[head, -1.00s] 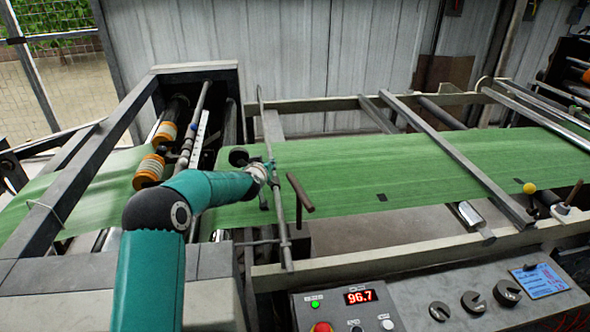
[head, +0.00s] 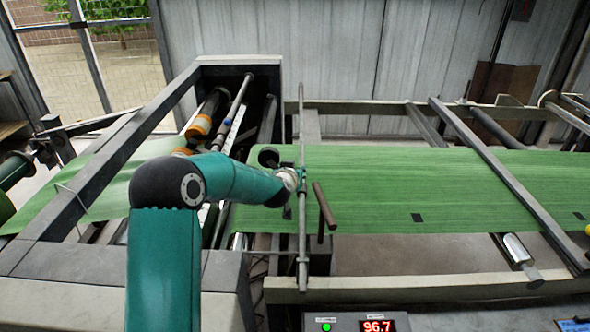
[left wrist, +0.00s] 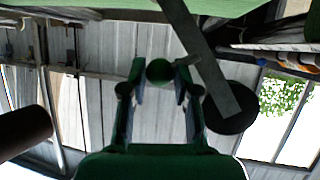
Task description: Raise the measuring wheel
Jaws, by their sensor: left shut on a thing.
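The measuring wheel (head: 268,157) is a small black disc near the left end of the green web (head: 400,185). In the left wrist view the wheel (left wrist: 231,108) sits at the end of a grey flat arm (left wrist: 205,55), well apart from the strip of green web at the top edge. My left gripper (head: 290,180) is beside the wheel, at the thin cross rod. My own arm partly hides this area. My right gripper is not in view.
A thin rod (head: 302,240) crosses just beyond my gripper. A brown handle (head: 325,205) stands to its right. A dark frame beam (head: 105,155) and orange-banded rollers (head: 200,125) lie left. A control panel with a red 96.7 display (head: 377,326) is at the bottom.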

